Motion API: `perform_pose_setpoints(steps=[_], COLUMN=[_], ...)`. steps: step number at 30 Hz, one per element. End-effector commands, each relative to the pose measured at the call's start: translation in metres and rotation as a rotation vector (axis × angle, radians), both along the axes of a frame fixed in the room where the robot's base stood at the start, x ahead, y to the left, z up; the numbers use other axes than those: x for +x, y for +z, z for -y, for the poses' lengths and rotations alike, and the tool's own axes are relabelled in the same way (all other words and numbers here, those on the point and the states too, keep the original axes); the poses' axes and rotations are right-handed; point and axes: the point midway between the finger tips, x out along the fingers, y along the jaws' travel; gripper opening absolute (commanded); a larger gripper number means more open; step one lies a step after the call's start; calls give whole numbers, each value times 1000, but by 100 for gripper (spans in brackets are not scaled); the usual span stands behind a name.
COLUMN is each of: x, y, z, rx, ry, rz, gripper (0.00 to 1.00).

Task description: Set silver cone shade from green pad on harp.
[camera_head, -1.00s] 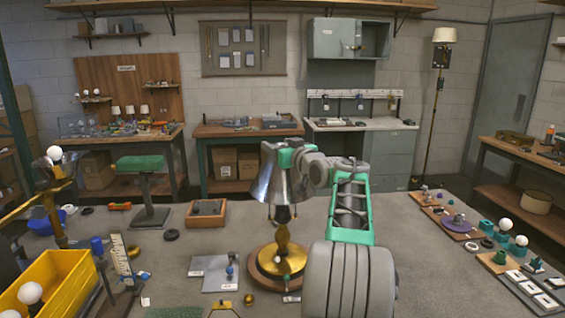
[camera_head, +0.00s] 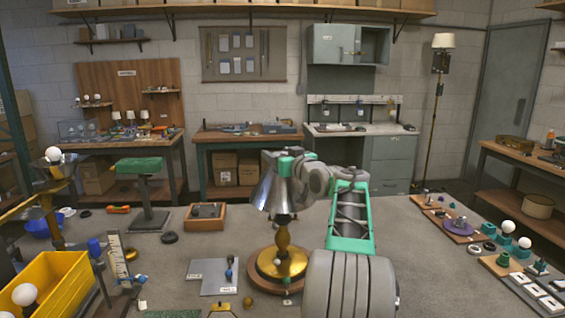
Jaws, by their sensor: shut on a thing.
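The silver cone shade (camera_head: 274,192) is upright, wide end down, over the top of the brass lamp (camera_head: 279,240) in the head view. My gripper (camera_head: 283,160) is shut on the shade's upper part; its fingertips are partly hidden. The lamp has a gold stem and stands on a round wooden base (camera_head: 253,274). The harp is hidden by the shade, so I cannot tell whether the shade rests on it. A green pad (camera_head: 139,165) tops a small stand at the left, with no shade on it. Another green pad (camera_head: 172,314) shows at the front edge.
A yellow bin (camera_head: 65,285) with a bulb stands at front left. A wooden tray (camera_head: 205,222) is behind and left of the lamp. A grey plate (camera_head: 212,278) lies left of the base. Boards with small parts (camera_head: 455,225) line the right. Grey table is clear behind the lamp.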

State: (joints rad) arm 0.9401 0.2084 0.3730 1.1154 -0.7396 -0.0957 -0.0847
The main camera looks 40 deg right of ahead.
Motion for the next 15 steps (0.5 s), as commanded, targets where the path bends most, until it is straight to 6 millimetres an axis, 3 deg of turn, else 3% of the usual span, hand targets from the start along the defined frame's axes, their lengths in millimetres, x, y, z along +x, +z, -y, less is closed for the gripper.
perform_pose_setpoints(steps=[15], x=[0], y=[-4], z=[0], rx=[-3], ry=[0], rz=[3], gripper=[0])
